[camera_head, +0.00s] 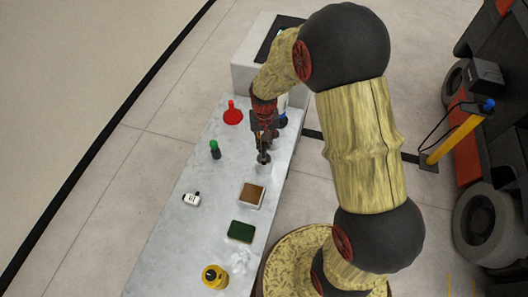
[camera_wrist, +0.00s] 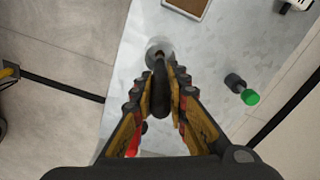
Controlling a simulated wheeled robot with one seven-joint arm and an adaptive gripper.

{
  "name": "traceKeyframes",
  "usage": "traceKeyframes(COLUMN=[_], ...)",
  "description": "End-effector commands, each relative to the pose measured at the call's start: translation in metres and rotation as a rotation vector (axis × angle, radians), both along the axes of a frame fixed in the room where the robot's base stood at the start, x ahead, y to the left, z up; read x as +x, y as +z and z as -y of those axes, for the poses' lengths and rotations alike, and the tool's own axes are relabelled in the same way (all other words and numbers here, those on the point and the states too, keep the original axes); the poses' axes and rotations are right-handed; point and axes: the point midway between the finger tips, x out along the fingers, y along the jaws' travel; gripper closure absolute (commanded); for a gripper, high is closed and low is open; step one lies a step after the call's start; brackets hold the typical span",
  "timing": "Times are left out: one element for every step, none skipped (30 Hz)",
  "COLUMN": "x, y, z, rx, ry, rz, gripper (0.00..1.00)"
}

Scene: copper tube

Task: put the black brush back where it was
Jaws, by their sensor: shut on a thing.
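My gripper (camera_head: 263,150) is over the right side of the long pale table. In the wrist view its yellow-lined fingers (camera_wrist: 164,82) are closed on the black brush (camera_wrist: 158,72), a slim dark shape between the fingertips. A round greyish thing (camera_wrist: 157,47) shows at the far end of the brush; I cannot tell whether it is part of the brush or a small vessel around or under it. In the head view the gripper hides most of the brush, and its height above the table is unclear.
A brown-topped block (camera_head: 253,194), green sponge (camera_head: 240,231), yellow container (camera_head: 214,276) and white bottle (camera_head: 191,199) stand nearer on the table (camera_head: 180,235). A white box (camera_head: 249,66) is behind.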

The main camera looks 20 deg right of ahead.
Motion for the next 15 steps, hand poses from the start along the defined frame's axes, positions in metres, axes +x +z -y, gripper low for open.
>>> traceKeyframes(x=[0.001,0.001,0.0,0.0,0.0,0.0,0.0,0.0,0.0,-0.001,0.0,0.0,0.0,0.0,0.0], y=[-0.004,-0.005,-0.007,-0.01,-0.012,-0.017,-0.021,-0.026,-0.032,-0.036,-0.04,-0.042,-0.043,-0.043,-0.042], z=[0.0,0.0,0.0,0.0,0.0,0.0,0.0,0.0,0.0,0.0,0.0,0.0,0.0,0.0,0.0], rx=[0.0,0.0,0.0,0.0,0.0,0.0,0.0,0.0,0.0,0.0,0.0,0.0,0.0,0.0,0.001], ry=[0.0,0.0,0.0,0.0,0.0,0.0,0.0,0.0,0.0,0.0,0.0,0.0,0.0,0.0,0.0], rz=[0.001,0.001,0.001,0.0,0.0,0.0,0.0,0.0,-0.001,-0.002,-0.001,0.001,0.002,0.002,0.002], gripper=[1.0,1.0,1.0,1.0,1.0,1.0,1.0,1.0,1.0,1.0,1.0,1.0,1.0,1.0,1.0])
